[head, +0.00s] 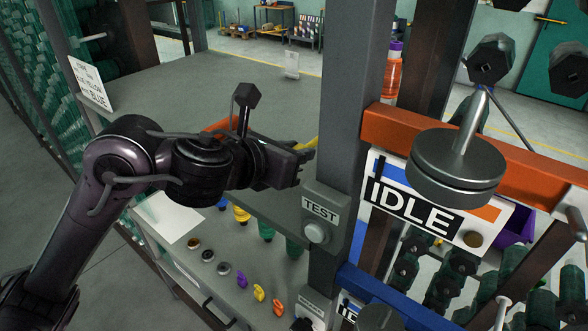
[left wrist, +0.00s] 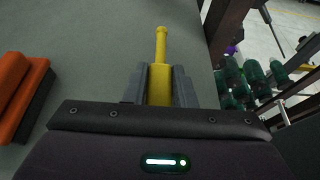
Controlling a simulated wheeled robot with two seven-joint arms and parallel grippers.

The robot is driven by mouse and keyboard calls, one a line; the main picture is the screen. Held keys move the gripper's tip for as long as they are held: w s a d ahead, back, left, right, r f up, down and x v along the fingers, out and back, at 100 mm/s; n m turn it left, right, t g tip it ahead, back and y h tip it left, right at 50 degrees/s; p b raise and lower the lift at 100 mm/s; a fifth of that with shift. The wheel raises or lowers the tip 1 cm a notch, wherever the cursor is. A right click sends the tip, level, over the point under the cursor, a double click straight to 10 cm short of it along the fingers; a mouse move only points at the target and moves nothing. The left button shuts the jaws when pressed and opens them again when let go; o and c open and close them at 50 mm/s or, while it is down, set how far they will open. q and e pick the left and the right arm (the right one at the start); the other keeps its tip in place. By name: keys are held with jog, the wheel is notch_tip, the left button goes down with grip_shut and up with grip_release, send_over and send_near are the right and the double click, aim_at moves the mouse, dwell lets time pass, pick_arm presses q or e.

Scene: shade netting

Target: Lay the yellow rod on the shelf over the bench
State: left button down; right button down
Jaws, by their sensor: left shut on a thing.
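My left gripper (head: 308,153) is shut on the yellow rod (left wrist: 161,45). In the left wrist view the rod stands between the two grey fingers and points away from the camera, with a narrower neck and knobbed end. In the head view only a small yellow part of the rod (head: 306,142) shows beside the gripper. The grey shelf (head: 200,85) spreads behind my left arm, above the bench (head: 222,290). The gripper is near the shelf's right front part, beside the grey post. I cannot tell whether the rod touches the shelf. My right gripper is not in view.
An orange brush-like block (left wrist: 20,95) lies left of the gripper. A grey post (head: 345,150) with a TEST button box (head: 320,225) stands close right of it. The bench carries several small coloured parts and a white sheet (head: 172,217). Most of the shelf is clear.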

pick_arm(q)
jog(key=shift+f, duration=0.6)
notch_tip(320, 180, down, 2)
jog(key=shift+d+f, duration=0.1)
jog(key=shift+d, duration=0.05)
jog(key=shift+f, duration=0.5)
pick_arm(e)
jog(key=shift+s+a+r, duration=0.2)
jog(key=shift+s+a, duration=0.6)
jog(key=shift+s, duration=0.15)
pick_arm(q)
jog(key=shift+f, duration=0.15)
jog(key=c, duration=1.2)
grip_release()
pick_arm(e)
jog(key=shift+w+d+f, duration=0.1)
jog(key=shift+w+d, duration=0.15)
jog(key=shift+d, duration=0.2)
